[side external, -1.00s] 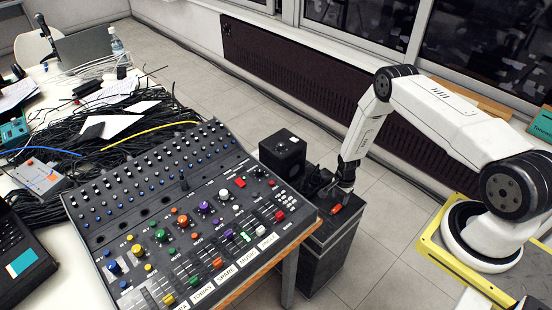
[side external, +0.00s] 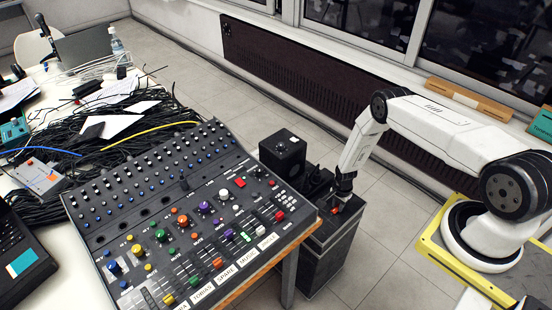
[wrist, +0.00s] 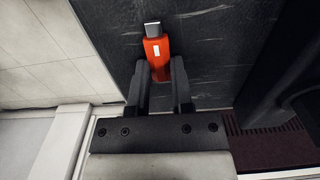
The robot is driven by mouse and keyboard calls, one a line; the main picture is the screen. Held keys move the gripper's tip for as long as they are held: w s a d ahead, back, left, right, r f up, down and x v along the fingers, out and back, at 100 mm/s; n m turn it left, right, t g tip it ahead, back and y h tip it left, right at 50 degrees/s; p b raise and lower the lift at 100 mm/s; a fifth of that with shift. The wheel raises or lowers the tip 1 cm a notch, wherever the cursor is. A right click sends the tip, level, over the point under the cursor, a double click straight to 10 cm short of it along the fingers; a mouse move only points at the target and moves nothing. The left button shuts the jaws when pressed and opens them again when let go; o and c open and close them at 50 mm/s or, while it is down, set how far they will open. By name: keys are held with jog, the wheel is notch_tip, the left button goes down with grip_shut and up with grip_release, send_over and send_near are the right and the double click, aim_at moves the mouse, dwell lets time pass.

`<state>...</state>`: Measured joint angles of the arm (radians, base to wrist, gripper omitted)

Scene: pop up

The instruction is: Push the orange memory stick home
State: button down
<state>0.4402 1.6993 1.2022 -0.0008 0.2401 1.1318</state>
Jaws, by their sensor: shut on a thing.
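The orange memory stick (wrist: 157,57) shows in the wrist view between my fingertips, its grey metal plug (wrist: 153,29) pointing away from my gripper. My gripper (wrist: 158,80) is shut on the stick's near end. In the side view the stick is a small orange patch (side external: 335,210) at the top of the black stand, under my gripper (side external: 339,203). The stand (side external: 330,245) has a dark top. I cannot tell whether the stick touches that top. The socket is not clear in either view.
A black box (side external: 283,153) with a round front stands at the stand's far end, with dark gear (side external: 314,180) between it and my gripper. A mixing desk (side external: 190,220) lies close on the left. Open floor (side external: 385,225) is on the right.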

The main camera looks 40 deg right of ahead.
aim_at(337, 207)
jog(key=shift+r, duration=0.1)
jog(key=shift+r, duration=2.45)
jog(key=shift+r, duration=0.8)
notch_tip(337, 207, up, 18)
jog(key=w+a+f, duration=0.2)
jog(key=a+f, duration=0.2)
jog(key=a, duration=0.6)
jog(key=shift+w, duration=0.25)
jog(key=shift+a, duration=0.2)
